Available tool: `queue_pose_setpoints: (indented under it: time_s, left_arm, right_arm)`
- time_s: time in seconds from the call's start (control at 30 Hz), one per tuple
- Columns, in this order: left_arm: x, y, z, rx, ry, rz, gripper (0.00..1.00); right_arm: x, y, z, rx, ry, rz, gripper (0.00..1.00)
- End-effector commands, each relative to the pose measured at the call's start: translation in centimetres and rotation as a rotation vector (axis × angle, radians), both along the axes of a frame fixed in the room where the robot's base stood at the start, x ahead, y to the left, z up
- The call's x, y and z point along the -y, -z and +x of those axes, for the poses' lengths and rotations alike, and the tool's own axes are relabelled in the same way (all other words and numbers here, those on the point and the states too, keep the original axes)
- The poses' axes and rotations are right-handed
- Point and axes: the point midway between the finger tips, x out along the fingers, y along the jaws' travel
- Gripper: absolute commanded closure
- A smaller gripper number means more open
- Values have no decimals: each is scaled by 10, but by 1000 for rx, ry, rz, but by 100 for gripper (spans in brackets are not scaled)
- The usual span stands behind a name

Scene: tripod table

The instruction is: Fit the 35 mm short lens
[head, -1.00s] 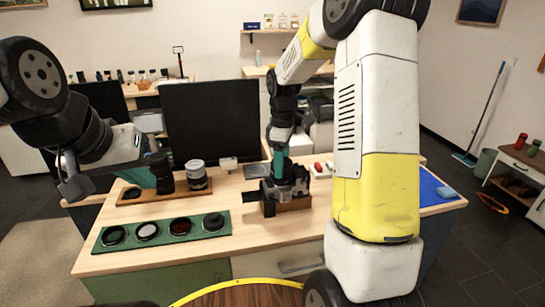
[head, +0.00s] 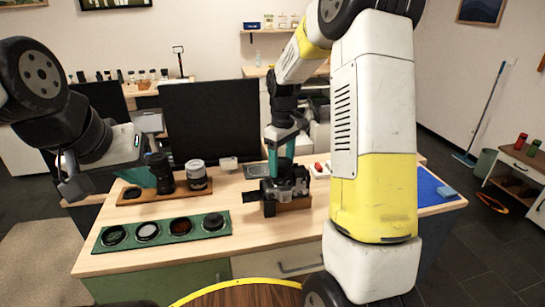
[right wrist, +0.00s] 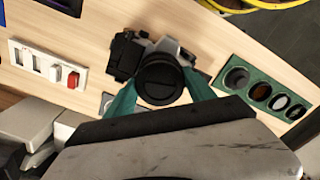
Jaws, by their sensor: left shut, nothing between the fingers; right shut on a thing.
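The silver-and-black camera (head: 298,184) sits on a wooden block on the table. My right gripper (head: 281,163) is above it, shut on a short dark lens; in the right wrist view its teal fingers flank the dark round lens (right wrist: 160,82), with the camera body (right wrist: 125,55) behind. The lens appears just above the camera, but I cannot tell whether they touch. My left gripper (head: 146,178) is shut and empty beside the tall black lens (head: 160,172). That lens and a grey-white lens (head: 196,177) stand in a wooden tray (head: 178,196). I cannot read any lens markings.
A green tray (head: 163,243) with several round filters lies at the front left of the table. A blue mat (head: 430,190) is at the right, partly behind my right arm. A white holder (right wrist: 18,50) with a red item lies near the camera. A dark monitor (head: 208,120) stands behind.

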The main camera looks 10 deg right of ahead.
Motion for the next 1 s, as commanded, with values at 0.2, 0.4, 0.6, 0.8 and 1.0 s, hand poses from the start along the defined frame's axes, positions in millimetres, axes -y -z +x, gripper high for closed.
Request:
queue_pose_setpoints:
  time_s: [0.2, 0.4, 0.6, 0.8, 1.0]
  left_arm:
    - [0, 0, 0, 0, 0, 0, 100]
    - [0, 0, 0, 0, 0, 0, 100]
    - [0, 0, 0, 0, 0, 0, 100]
    - [0, 0, 0, 0, 0, 0, 100]
    - [0, 0, 0, 0, 0, 0, 100]
  right_arm:
    - [0, 3, -1, -6, 6, -1, 83]
    - [0, 4, -2, -6, 201, -1, 83]
    - [0, 4, -2, -7, 261, -2, 83]
    - [0, 5, -2, -8, 290, -2, 83]
    - [0, 3, -1, -5, 285, -1, 12]
